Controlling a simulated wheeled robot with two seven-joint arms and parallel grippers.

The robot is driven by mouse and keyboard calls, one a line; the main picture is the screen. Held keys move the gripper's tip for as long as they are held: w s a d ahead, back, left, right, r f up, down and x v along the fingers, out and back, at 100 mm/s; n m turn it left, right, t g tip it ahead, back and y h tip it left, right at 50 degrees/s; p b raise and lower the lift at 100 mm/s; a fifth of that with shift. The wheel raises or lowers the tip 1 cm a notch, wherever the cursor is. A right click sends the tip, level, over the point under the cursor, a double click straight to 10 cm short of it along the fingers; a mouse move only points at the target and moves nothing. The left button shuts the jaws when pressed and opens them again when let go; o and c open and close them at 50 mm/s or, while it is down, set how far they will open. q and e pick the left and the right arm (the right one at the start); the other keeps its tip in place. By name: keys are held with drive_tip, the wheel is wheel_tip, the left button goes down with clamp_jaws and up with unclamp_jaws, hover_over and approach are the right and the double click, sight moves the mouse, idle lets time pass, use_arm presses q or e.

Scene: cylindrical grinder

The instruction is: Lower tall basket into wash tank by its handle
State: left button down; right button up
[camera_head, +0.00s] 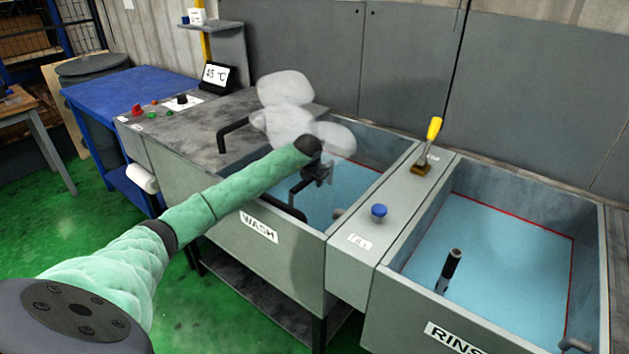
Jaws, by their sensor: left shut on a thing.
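The wash tank (262,262), labelled WASH, stands at the middle, with blue liquid inside. My left arm in a green sleeve reaches over its front wall. My left gripper (314,180) is dark and small, over the tank opening, and is shut on a dark handle. A dark bar (288,208) shows just below and left of the gripper, near the front wall. I cannot make out the tall basket's body; the arm and tank wall hide what lies below. My right gripper is out of view.
White steam (290,110) partly veils the wash tank. The rinse tank (400,310) stands to the right, with a black-gripped rod (449,271) in it. Between them is a ledge with a blue knob (379,212) and yellow lever (432,135). A 45 °C display (216,76) stands behind.

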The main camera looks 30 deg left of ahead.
use_arm(q)
drive_tip(key=shift+s+d+f+b, duration=0.1)
drive_tip(key=shift+f+b, duration=0.25)
drive_tip(key=shift+f, duration=0.4)
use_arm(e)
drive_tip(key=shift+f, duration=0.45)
use_arm(q)
drive_tip(key=shift+s+d+f+b, duration=0.15)
drive_tip(key=shift+f+b, duration=0.15)
drive_tip(key=shift+f, duration=0.25)
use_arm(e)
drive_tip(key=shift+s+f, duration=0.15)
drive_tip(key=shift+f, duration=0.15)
use_arm(q)
drive_tip(key=c, duration=1.1)
unclamp_jaws()
drive_tip(key=shift+c, duration=0.2)
drive_tip(key=shift+f, duration=0.1)
drive_tip(key=v, duration=0.2)
drive_tip(key=b+v, duration=0.1)
drive_tip(key=v, duration=0.5)
drive_tip(key=shift+w+r+b, duration=0.25)
drive_tip(key=shift+b, duration=0.1)
drive_tip(key=shift+a+r, duration=0.25)
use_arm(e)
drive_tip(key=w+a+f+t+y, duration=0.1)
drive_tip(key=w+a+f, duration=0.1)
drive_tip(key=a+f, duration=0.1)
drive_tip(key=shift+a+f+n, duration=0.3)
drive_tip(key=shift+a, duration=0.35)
